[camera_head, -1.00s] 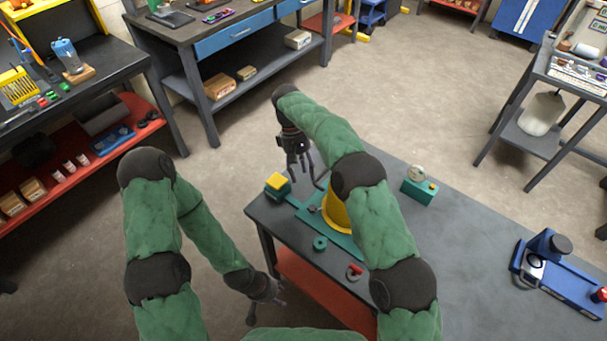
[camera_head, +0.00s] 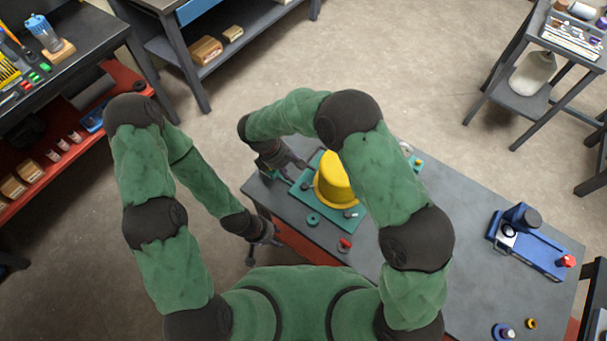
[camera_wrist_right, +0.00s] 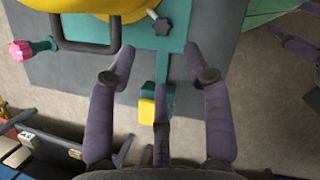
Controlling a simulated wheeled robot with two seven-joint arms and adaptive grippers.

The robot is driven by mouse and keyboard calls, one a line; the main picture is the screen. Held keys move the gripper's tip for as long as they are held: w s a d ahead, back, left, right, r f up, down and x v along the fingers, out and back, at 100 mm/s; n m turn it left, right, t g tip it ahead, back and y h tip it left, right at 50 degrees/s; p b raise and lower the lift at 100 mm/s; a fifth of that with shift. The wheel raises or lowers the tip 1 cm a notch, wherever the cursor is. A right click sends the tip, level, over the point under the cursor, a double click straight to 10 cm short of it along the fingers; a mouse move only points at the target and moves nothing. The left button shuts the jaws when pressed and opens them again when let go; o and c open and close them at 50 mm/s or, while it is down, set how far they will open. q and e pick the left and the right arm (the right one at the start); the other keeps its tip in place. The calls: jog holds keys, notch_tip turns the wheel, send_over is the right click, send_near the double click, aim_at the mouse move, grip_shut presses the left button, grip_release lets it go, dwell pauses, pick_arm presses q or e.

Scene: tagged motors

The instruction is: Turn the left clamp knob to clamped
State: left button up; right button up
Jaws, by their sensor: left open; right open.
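The teal fixture (camera_head: 300,198) lies on the dark table and carries a big yellow dome-shaped body (camera_head: 331,178). A small dark knob (camera_head: 305,186) sits on the fixture's left part. A dark star-shaped knob (camera_wrist_right: 160,25) shows in the right wrist view, just beyond my fingertips and apart from them; it looks like the left clamp knob. I cannot tell its setting. My right gripper (camera_head: 290,165) is open and empty at the fixture's left end; its fingers also show spread in the wrist view (camera_wrist_right: 158,62). My left gripper (camera_head: 266,245) is open beside the table's left edge, low down.
A yellow-topped teal block (camera_wrist_right: 147,110) lies under my right fingers. A blue device (camera_head: 530,245) stands at the table's right. The table's middle is clear.

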aim_at(305, 186)
jog(key=x, duration=1)
jog(key=shift+s+d+f+b, duration=0.1)
jog(key=shift+d+f+b, duration=0.1)
jog(key=shift+f+b, duration=0.1)
